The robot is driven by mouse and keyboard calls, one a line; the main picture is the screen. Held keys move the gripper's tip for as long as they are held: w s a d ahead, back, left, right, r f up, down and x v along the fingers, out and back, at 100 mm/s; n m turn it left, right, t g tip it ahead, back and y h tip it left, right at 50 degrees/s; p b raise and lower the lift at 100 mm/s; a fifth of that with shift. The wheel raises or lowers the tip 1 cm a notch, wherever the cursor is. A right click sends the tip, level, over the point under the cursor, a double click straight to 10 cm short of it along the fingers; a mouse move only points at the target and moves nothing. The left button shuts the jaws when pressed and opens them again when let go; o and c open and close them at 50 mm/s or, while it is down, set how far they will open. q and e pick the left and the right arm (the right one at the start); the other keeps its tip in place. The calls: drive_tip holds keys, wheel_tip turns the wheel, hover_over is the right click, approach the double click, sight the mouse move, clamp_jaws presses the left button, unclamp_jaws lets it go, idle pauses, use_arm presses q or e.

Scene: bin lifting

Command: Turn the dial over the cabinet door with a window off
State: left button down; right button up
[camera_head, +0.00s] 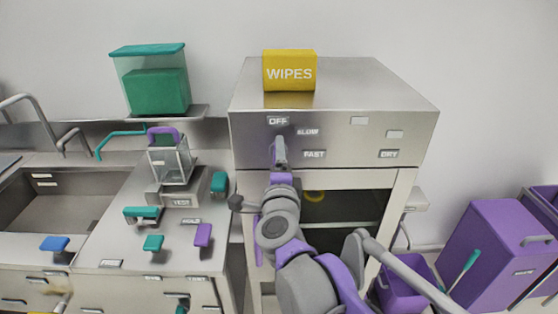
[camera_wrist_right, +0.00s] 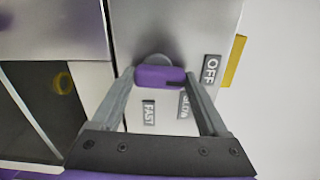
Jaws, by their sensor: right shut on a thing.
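The dial (camera_wrist_right: 160,76) is a purple bar on a grey round base, with a dark mark near its right end in the right wrist view. My right gripper (camera_wrist_right: 160,82) is shut on it, one finger at each end of the bar. In the head view my right gripper (camera_head: 279,150) reaches the steel front panel and hides the dial. The OFF label (camera_head: 278,120) is above the gripper, with the FAST label (camera_head: 314,154) to its lower right. The window (camera_head: 345,208) of the cabinet door below is dark. My left gripper is not in view.
A yellow WIPES box (camera_head: 289,72) sits on top of the steel cabinet (camera_head: 365,85). The counter at left holds a glass container (camera_head: 170,162) and several coloured handles. Purple bins (camera_head: 490,250) stand at right. A blank wall is behind.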

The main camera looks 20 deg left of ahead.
drive_tip(key=shift+n, duration=0.4)
drive_tip(key=o, duration=1.2)
drive_tip(key=shift+o, duration=0.2)
drive_tip(key=v, duration=1)
drive_tip(key=shift+s+b, duration=0.4)
drive_tip(key=shift+d, duration=0.15)
drive_tip(key=s+d+f+n+g+h+p, duration=0.1)
drive_tip(key=s+d+f+n+g, duration=0.3)
drive_tip(key=d+f, duration=0.5)
drive_tip(key=s+d+f+n+g+h+p, duration=0.1)
drive_tip(key=s+d+f+n+g, duration=0.3)
drive_tip(key=d+f, duration=0.5)
drive_tip(key=s+d+f+n+g+h+p, duration=0.1)
drive_tip(key=s+d+f+n+g+h, duration=0.2)
drive_tip(key=s+d+f+n, duration=0.3)
drive_tip(key=s+d+f+g, duration=0.1)
drive_tip(key=s+d+f, duration=0.1)
drive_tip(key=d, duration=0.3)
drive_tip(key=shift+f+n, duration=0.3)
drive_tip(key=shift+f, duration=0.45)
